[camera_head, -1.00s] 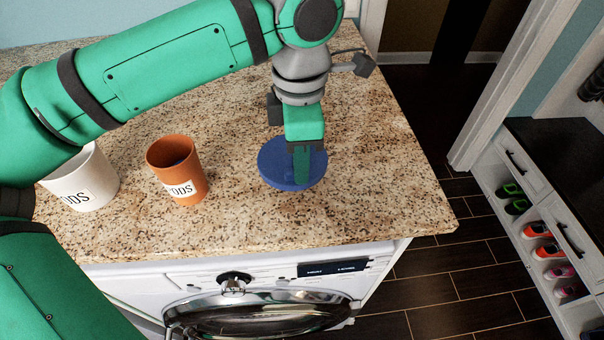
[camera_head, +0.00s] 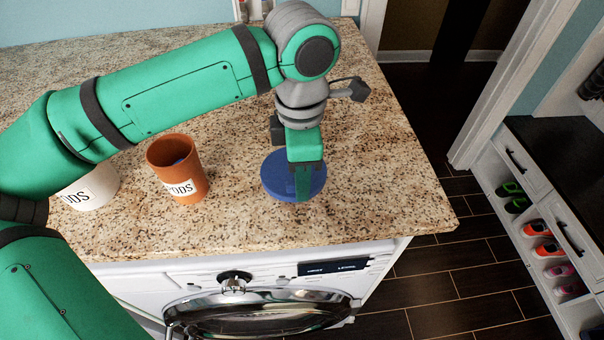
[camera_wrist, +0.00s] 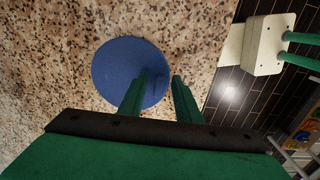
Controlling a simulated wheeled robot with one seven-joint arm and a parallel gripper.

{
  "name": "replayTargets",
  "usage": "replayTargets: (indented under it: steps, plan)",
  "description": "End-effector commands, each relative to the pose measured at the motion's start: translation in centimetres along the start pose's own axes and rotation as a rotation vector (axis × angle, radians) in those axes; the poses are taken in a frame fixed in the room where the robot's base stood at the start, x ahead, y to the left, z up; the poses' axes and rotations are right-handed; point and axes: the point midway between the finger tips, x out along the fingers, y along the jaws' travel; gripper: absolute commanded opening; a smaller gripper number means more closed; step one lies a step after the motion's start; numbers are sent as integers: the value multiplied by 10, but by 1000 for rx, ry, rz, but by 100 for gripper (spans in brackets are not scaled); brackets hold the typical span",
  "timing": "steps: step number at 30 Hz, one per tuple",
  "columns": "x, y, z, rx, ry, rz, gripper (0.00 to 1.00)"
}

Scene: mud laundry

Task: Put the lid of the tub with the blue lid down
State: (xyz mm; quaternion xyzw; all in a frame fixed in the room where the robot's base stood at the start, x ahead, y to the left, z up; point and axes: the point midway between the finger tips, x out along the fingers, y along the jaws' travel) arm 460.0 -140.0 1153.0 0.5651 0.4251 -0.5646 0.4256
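The round blue lid (camera_head: 276,177) is over the granite counter in front of the wall, right of the orange tub. It also shows in the wrist view (camera_wrist: 115,70). My gripper (camera_head: 303,194) points down at the lid's right part. In the wrist view, its fingers (camera_wrist: 159,78) stand partly apart, one over the blue face and one at the right rim; the lid appears held between them. The exact contact is hidden. I cannot tell whether the lid touches the counter.
A white tub (camera_head: 92,188), partly behind my arm, stands left of the orange one. The counter (camera_head: 390,190) is clear around the lid; its right and front edges are close. A washing machine (camera_head: 210,275) is below. A shoe shelf (camera_head: 535,205) stands at right.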

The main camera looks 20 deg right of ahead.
Motion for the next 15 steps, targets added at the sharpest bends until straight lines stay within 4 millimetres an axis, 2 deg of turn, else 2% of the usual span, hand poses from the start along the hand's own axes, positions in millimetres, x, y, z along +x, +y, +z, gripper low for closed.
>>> replayTargets:
  steps: [8, 15]
  plan:
    - [-10, 1, 0, -1, 0, 2, 30]
    - [-52, 1, 0, -1, 1, 4, 30]
